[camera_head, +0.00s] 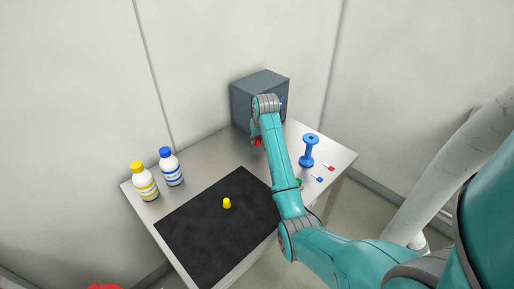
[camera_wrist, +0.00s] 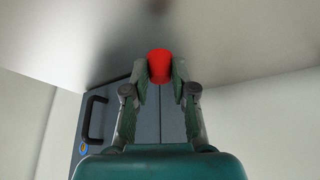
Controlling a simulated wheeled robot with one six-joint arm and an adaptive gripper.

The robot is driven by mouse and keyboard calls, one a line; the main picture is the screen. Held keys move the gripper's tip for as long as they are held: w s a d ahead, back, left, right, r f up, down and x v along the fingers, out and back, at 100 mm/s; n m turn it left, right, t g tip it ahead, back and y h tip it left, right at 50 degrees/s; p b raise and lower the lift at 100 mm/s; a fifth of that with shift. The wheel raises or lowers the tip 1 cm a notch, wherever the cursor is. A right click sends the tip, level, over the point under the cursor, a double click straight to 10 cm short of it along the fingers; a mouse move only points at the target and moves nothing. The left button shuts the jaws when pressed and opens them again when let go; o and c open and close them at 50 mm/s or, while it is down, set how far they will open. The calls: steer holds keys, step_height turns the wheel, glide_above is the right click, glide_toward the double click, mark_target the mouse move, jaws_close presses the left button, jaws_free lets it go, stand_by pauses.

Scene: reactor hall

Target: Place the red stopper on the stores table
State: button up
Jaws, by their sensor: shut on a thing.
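The red stopper (camera_wrist: 159,66) is held between the fingertips of my gripper (camera_wrist: 160,78) in the wrist view. In the head view a small part of the red stopper (camera_head: 258,142) shows beside my arm. It is over the back part of the metal table (camera_head: 205,160), in front of the grey cabinet. My gripper is shut on the stopper and mostly hidden behind my arm in the head view. I cannot tell whether the stopper touches the tabletop.
The grey cabinet (camera_head: 262,92) stands at the table's back. Two bottles (camera_head: 145,181) (camera_head: 171,167) stand at the left. A yellow stopper (camera_head: 227,203) sits on the black mat (camera_head: 190,235). A blue spool (camera_head: 309,150) and small red (camera_head: 328,168) and blue (camera_head: 318,179) items are at the right.

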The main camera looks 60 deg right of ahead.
steer(key=shift+a+f, duration=0.1)
steer(key=shift+f, duration=2)
steer(key=shift+f, duration=0.1)
steer(key=o, duration=0.8)
steer(key=v, duration=1.2)
